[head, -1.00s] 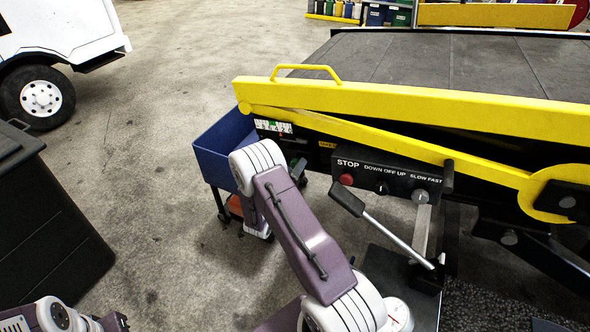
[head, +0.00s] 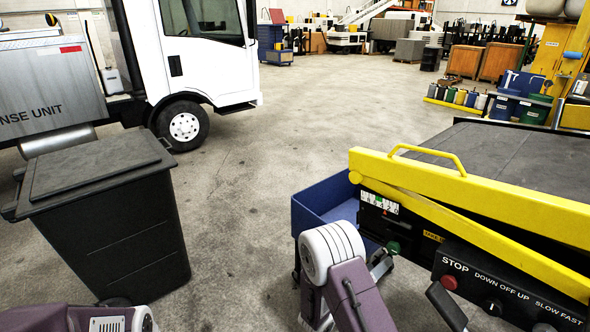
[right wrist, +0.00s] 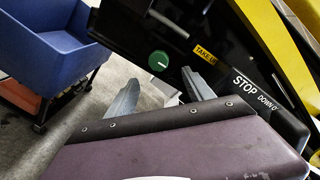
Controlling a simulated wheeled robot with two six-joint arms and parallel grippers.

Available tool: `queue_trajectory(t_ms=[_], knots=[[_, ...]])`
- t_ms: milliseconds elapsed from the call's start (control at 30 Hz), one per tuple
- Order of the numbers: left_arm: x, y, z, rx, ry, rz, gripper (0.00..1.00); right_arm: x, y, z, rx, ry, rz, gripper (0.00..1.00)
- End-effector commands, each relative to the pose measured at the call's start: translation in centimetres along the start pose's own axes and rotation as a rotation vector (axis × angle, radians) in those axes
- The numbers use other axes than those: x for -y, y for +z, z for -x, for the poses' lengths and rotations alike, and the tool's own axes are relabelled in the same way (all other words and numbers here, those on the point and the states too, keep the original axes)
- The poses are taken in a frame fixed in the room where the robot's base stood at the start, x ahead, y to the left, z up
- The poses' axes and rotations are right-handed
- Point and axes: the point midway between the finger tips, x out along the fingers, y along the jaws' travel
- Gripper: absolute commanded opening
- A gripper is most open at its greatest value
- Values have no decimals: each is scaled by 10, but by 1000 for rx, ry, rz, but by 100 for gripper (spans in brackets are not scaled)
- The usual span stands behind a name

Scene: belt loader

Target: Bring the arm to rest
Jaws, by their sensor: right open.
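My right arm reaches from the bottom of the head view toward the end of the belt loader (head: 470,195). Its gripper (head: 384,262) is partly hidden behind the arm, near a green knob (head: 393,248) on the loader's black side. In the right wrist view the two grey fingers (right wrist: 160,92) stand apart with nothing held between them. The green knob (right wrist: 158,61) appears just beyond the gap; I cannot tell whether a finger touches it. Part of my left arm shows at the lower left of the head view, but its gripper is out of sight.
A control panel (head: 500,290) with a red stop button (head: 449,282) lies right of my right arm. A blue bin (head: 318,205) on a cart stands behind the arm. A black waste bin (head: 115,230) and white truck (head: 205,55) stand left. Open floor lies between.

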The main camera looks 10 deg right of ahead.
Motion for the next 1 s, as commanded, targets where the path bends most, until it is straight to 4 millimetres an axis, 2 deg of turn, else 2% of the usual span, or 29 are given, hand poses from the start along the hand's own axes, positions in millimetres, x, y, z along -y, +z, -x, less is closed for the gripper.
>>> queue_trajectory(t_ms=[67,167,233,267,300,367,400,433,533,633,700,800,833,900,933,1000], knots=[[0,0,0,0,0,0,0,16,-13,0,-83,-28,-71,61],[0,0,0,0,0,0,0,54,-62,14,-360,-122,-331,61],[0,0,0,0,0,0,0,74,-105,45,-619,-225,-619,61],[0,0,0,0,0,0,0,78,-121,63,-730,-276,-756,61],[0,0,0,0,0,0,0,76,-138,89,-874,-346,-940,61],[0,0,0,0,0,0,0,67,-150,130,-1079,-462,-1227,61],[0,0,0,0,0,0,0,57,-150,154,-1205,-544,-1416,61],[0,0,0,0,0,0,0,49,-146,171,-1292,-604,-1550,61],[0,0,0,0,0,0,0,26,-118,208,-1533,-801,-1941,61],[0,0,0,0,0,0,0,14,-89,223,-1686,-953,-2203,61],[0,0,0,0,0,0,0,11,-76,226,-1746,-1021,-2306,61],[0,0,0,0,0,0,0,9,-69,227,-1777,-1062,-2360,61],[0,0,0,0,0,0,0,9,-68,228,1777,1064,2360,61],[0,0,0,0,0,0,0,9,-69,228,1778,1065,2360,61],[0,0,0,0,0,0,0,9,-69,228,-1778,-1065,-2360,61],[0,0,0,0,0,0,0,9,-69,228,-1778,-1064,-2359,61]])
